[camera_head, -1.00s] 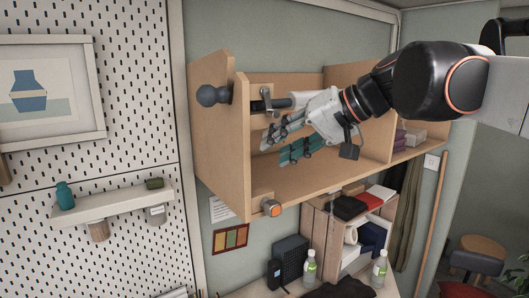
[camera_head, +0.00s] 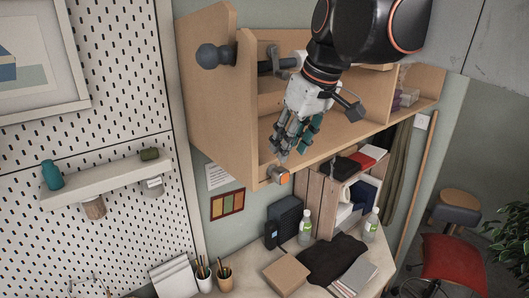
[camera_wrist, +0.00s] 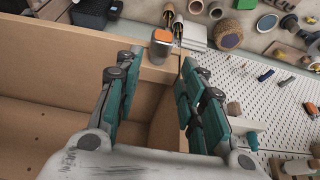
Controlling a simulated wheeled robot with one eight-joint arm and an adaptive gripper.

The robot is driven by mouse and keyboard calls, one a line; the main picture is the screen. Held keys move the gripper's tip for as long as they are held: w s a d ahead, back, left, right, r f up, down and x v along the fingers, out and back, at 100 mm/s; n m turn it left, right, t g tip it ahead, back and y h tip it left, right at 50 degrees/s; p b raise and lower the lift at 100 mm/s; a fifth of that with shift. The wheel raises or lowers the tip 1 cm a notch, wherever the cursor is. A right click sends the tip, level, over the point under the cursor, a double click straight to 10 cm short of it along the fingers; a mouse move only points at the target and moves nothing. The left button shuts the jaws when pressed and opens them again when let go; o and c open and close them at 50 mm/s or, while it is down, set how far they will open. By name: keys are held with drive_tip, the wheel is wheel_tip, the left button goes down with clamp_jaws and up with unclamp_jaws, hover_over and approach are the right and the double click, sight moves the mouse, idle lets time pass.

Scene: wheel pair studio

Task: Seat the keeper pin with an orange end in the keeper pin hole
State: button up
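The keeper pin's orange end (camera_head: 284,178) shows at the lower front edge of the wooden cabinet, beside a small wooden block. In the wrist view the orange end (camera_wrist: 162,36) lies ahead, between the lines of the two fingers, with a grey part under it. My gripper (camera_head: 283,150) is open and empty, just above the orange end and apart from it. Its teal-padded fingers are spread wide in the wrist view (camera_wrist: 158,68). A dark bar with a round knob (camera_head: 209,55) passes through the cabinet's left side. I cannot make out the keeper pin hole.
The wooden cabinet's left side panel (camera_head: 215,120) stands close left of my gripper, and its shelves lie behind. Below are a table with bottles (camera_head: 305,228), a dark speaker (camera_head: 285,218) and a crate. A pegboard (camera_head: 110,110) is on the left.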

sight(280, 169)
drive_tip(key=x, duration=0.7)
drive_tip(key=shift+w+a+f+p, duration=0.1)
drive_tip(key=shift+f+p, duration=0.15)
drive_tip(key=shift+p, duration=0.15)
clamp_jaws()
